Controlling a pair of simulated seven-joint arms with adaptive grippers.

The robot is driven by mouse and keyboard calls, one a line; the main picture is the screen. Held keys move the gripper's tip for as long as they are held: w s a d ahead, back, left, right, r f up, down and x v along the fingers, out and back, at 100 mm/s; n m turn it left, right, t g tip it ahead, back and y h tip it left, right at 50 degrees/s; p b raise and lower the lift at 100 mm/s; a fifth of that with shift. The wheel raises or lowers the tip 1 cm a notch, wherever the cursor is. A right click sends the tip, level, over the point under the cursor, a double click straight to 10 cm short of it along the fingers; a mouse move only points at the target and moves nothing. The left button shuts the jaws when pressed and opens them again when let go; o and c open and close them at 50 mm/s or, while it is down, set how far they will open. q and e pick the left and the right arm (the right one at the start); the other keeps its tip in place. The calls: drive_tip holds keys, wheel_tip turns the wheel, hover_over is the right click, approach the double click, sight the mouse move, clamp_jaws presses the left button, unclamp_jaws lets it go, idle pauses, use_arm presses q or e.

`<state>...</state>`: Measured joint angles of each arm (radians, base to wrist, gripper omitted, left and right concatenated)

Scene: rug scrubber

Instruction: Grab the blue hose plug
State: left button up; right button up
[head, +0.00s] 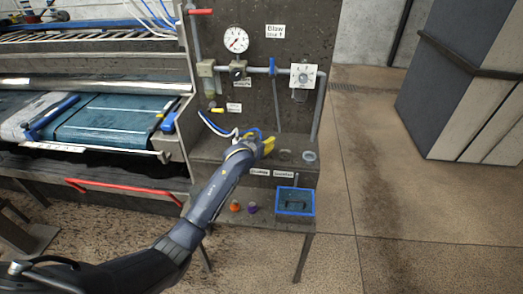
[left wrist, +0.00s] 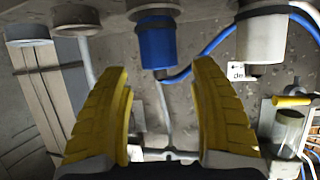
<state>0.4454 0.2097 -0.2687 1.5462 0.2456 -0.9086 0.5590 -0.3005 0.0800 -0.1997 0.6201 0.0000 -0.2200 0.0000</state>
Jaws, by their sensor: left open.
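The plug lies between and beyond the fingertips in the picture, and I see no clear contact. In the head view my left gripper (head: 268,147) is over the panel's ledge, and the arm and hand hide the plug. A white plug (left wrist: 262,38) is to the right of the blue one. My right gripper is not in view.
Blue and white hoses (head: 215,125) run behind the gripper. Round grey fittings (left wrist: 75,18) are left of the blue plug. A gauge (head: 236,39) and pipes are on the panel above. A blue tray (head: 295,213) and small orange and purple pieces are on the lower shelf.

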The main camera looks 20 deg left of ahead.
use_arm(q)
drive_tip(key=shift+x, duration=0.75)
clamp_jaws()
